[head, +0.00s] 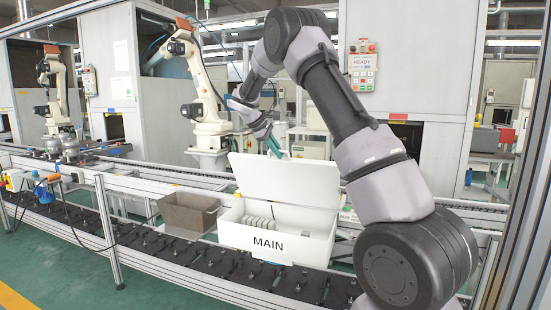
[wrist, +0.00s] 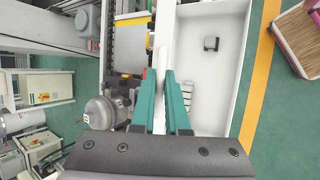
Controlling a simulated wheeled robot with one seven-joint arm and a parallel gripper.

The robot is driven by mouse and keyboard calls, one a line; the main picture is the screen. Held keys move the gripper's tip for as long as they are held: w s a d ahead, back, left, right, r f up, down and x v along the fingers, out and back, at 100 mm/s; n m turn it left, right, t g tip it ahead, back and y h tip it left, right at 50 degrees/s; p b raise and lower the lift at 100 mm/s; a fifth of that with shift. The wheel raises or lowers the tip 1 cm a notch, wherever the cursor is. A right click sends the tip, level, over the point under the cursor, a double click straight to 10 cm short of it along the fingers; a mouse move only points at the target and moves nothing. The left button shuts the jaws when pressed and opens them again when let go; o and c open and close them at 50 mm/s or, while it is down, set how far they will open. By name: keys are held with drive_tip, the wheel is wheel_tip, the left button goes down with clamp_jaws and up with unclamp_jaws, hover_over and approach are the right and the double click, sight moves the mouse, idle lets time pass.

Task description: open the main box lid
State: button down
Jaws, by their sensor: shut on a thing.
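The white main box (head: 275,243), marked MAIN, stands on the line in the head view. Its lid (head: 290,180) is raised, standing nearly upright at the back, and the inside shows. Several pale plates (head: 259,221) sit inside on the left. My gripper (head: 274,147), with teal fingers, is at the lid's top edge. In the wrist view my gripper (wrist: 168,76) is shut on the lid (wrist: 160,58), seen edge-on between the fingers. The open box interior (wrist: 215,75) lies to the right there, with a small dark part (wrist: 211,44) in it. The fingers hide part of the lid edge.
A brown open bin (head: 188,214) stands left of the box. A conveyor with dark plates (head: 190,262) runs in front. A white robot arm (head: 198,85) stands behind. In the wrist view a grey rounded compressor (wrist: 103,111) is left of the fingers.

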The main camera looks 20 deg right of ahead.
drive_tip(key=shift+w+d+r, duration=0.1)
drive_tip(key=shift+w+d, duration=0.1)
drive_tip(key=c, duration=0.9)
unclamp_jaws()
drive_tip(key=v, duration=1)
drive_tip(key=shift+a+r, duration=0.2)
drive_tip(key=shift+r, duration=0.05)
